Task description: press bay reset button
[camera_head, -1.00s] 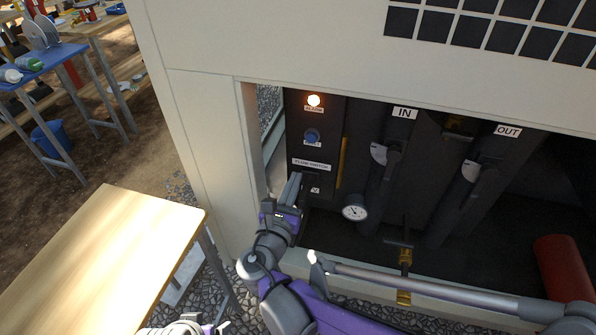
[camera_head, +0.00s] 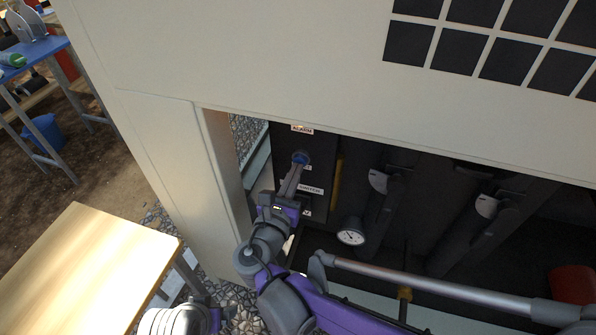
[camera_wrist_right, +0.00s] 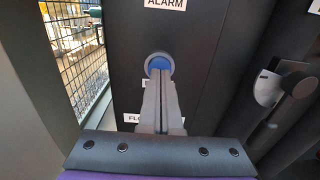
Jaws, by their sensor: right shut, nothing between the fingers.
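The blue reset button (camera_head: 300,157) sits on the dark control panel inside the chiller bay, below the ALARM label (camera_head: 302,129). In the right wrist view the blue button (camera_wrist_right: 159,64) shows in its round collar, just beyond the fingertips. My right gripper (camera_head: 297,168) is shut and empty, its fingertips at the button's lower edge. In the right wrist view the closed fingers (camera_wrist_right: 160,76) overlap the lower part of the button; I cannot tell whether they touch or press it. The label under the button is partly hidden by the fingers. My left gripper is not clearly seen.
The chiller's cream housing (camera_head: 250,60) overhangs the bay opening. A pressure gauge (camera_head: 351,237) and valve handles (camera_head: 378,181) are right of the panel. A wooden table (camera_head: 85,270) stands at the left, with a blue bench (camera_head: 32,50) behind.

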